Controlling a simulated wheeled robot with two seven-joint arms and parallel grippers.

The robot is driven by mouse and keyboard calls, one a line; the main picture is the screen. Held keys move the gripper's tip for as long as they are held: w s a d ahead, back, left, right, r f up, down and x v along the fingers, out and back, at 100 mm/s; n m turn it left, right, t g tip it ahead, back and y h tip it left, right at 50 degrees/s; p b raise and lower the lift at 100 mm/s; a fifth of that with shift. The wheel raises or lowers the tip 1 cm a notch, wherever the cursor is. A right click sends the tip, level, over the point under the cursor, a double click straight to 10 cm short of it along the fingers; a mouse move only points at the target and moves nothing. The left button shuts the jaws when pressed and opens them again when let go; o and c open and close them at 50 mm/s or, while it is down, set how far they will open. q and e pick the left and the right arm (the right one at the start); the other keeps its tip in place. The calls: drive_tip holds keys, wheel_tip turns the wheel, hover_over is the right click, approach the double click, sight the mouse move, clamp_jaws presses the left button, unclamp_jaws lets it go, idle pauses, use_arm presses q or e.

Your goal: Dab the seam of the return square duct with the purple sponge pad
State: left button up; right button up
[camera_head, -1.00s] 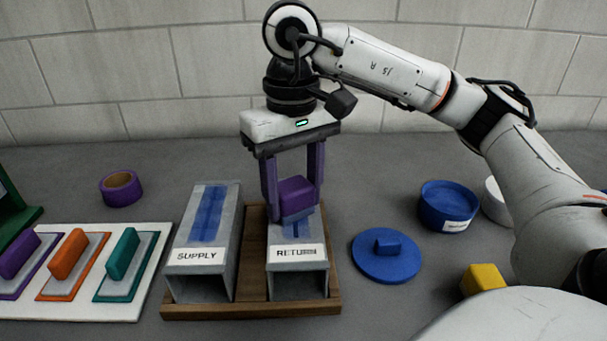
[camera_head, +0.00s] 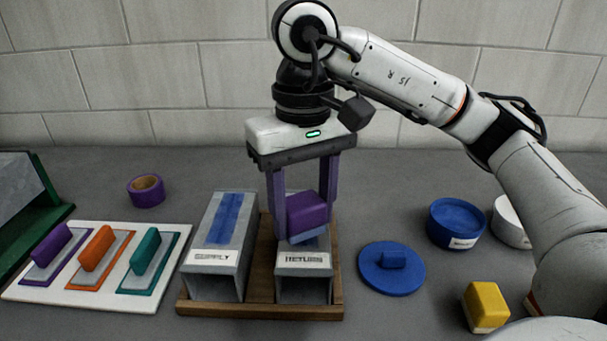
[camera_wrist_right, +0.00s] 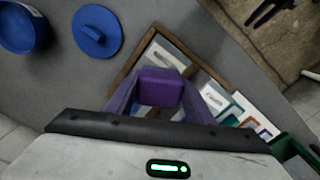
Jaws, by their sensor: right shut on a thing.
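My right gripper (camera_head: 306,215) is shut on the purple sponge pad (camera_head: 307,211), which sits between its purple fingers. The pad is over the return square duct (camera_head: 303,285), the grey duct labelled RETURN, and hides much of its top. Blue shows just under the pad; I cannot tell whether it is the seam or the pad's underside, or whether pad and duct touch. In the right wrist view the pad (camera_wrist_right: 160,88) also covers part of the duct. My left gripper is not in view.
The supply duct (camera_head: 215,245), with a blue strip on top, stands left in the same wooden tray (camera_head: 262,305). A board with several coloured pads (camera_head: 85,290) lies further left. A blue lid (camera_head: 391,276), blue tub (camera_head: 455,222) and yellow block (camera_head: 486,305) stand right.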

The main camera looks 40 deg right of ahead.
sight(304, 203)
wheel_tip(304, 203, up, 3)
drive_tip(key=shift+r+p, duration=0.1)
drive_tip(key=shift+p, duration=1)
drive_tip(key=shift+r+p, duration=0.55)
drive_tip(key=shift+p, duration=0.05)
drive_tip(key=shift+r, duration=0.15)
